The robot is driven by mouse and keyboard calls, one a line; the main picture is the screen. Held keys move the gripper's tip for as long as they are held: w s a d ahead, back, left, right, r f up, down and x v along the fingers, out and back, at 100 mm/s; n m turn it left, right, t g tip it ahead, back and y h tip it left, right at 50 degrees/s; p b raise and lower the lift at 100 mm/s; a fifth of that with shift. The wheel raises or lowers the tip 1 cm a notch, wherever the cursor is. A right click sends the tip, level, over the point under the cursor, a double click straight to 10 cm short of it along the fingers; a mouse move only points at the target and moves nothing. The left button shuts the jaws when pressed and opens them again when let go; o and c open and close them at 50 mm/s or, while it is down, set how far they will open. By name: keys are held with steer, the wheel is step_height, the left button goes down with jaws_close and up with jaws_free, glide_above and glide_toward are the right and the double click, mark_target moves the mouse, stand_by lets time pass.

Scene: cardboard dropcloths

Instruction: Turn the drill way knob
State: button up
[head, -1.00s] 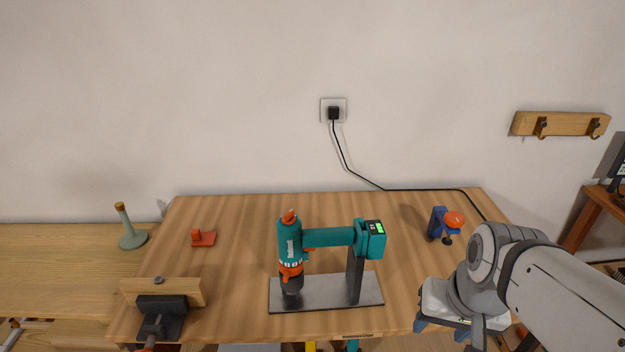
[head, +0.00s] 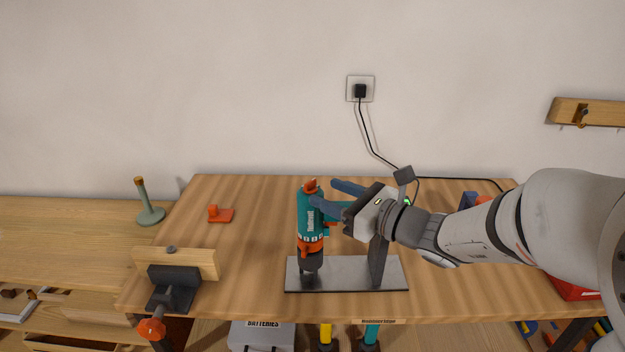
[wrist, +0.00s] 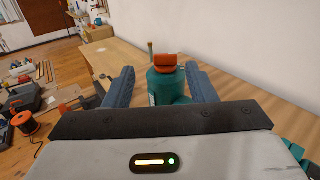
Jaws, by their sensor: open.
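The drill (head: 310,222) is teal and orange and stands upright in a stand with a grey metal base (head: 340,286) on the wooden workbench. An orange knob (wrist: 166,61) sits on top of the drill in the wrist view; it also shows in the head view (head: 310,185). My gripper (head: 322,192) reaches in from the right at the height of the drill's top. Its two blue fingers are open, one on each side of the drill's top in the wrist view, with gaps visible. The arm hides much of the stand's horizontal part and its display.
A wooden vise (head: 176,275) is at the bench's front left. A black cord (head: 366,130) runs from the wall socket (head: 360,89). The bench between vise and drill is clear.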

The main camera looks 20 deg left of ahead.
mark_target(313, 182)
steer(key=shift+w+a+m, duration=0.1)
steer(key=shift+w+m, duration=0.2)
steer(key=shift+w, duration=0.05)
steer(key=shift+w+a+r, duration=0.1)
steer(key=shift+w+a, duration=0.1)
steer(key=shift+a, duration=0.15)
steer(key=x, duration=0.6)
steer(key=shift+w+a+p, duration=0.2)
steer(key=shift+a+p, duration=0.1)
steer(key=shift+a, duration=0.05)
steer(key=shift+c, duration=0.3)
steer(key=shift+d, duration=0.1)
steer(key=c, duration=0.9)
